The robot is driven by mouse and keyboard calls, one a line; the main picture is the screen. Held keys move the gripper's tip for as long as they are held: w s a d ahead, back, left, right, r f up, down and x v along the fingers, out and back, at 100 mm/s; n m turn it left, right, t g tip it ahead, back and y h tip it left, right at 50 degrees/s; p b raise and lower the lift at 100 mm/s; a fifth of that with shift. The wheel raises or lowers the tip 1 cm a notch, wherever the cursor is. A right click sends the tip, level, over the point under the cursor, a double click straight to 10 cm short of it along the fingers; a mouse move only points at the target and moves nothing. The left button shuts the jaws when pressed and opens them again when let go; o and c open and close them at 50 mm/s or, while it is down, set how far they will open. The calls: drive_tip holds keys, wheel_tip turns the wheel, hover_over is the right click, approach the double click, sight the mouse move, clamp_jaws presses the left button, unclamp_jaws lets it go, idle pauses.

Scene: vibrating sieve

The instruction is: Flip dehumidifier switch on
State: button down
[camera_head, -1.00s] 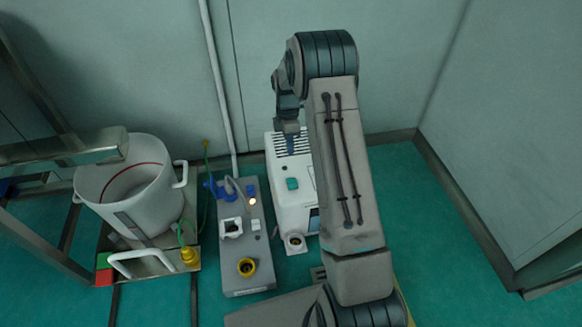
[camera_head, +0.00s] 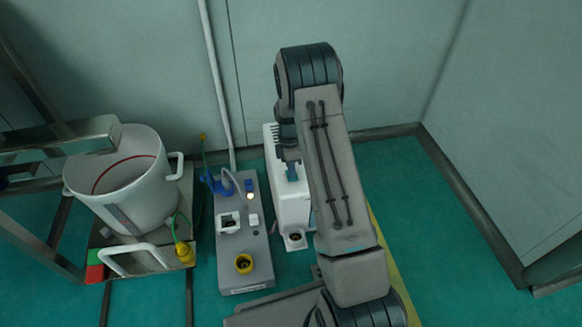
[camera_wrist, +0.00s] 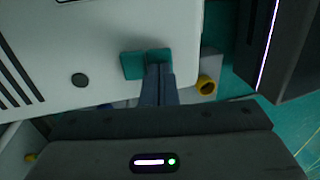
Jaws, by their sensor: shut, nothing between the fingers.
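The dehumidifier is a white box (camera_head: 286,205) on the floor against the back wall, partly behind my arm. In the wrist view its white top (camera_wrist: 90,30) has dark vent slots and a round dark knob. Its teal switch (camera_wrist: 132,65) shows two halves there, the right one partly covered by my fingers. My gripper (camera_wrist: 159,68) is shut and empty, with its tips at the switch's right half. I cannot tell whether they touch it. In the head view my gripper (camera_head: 292,173) is over the dehumidifier's top and hides the switch.
A grey box (camera_head: 240,265) with a glowing light and a yellow-ringed socket stands left of the dehumidifier. A white bucket (camera_head: 130,190) stands further left on a metal platform. A pipe (camera_head: 216,80) runs up the wall. The green floor on the right is clear.

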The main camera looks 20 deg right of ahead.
drive_tip(key=shift+s, duration=0.1)
drive_tip(key=shift+s+f+p, duration=0.15)
drive_tip(key=shift+s+p, duration=0.05)
drive_tip(key=shift+p, duration=0.2)
drive_tip(key=shift+f, duration=0.2)
drive_tip(key=shift+w+d, duration=0.1)
drive_tip(key=shift+w, duration=0.75)
drive_tip(key=p+v, duration=0.6)
drive_tip(key=v, duration=0.8)
drive_tip(key=shift+r, duration=0.2)
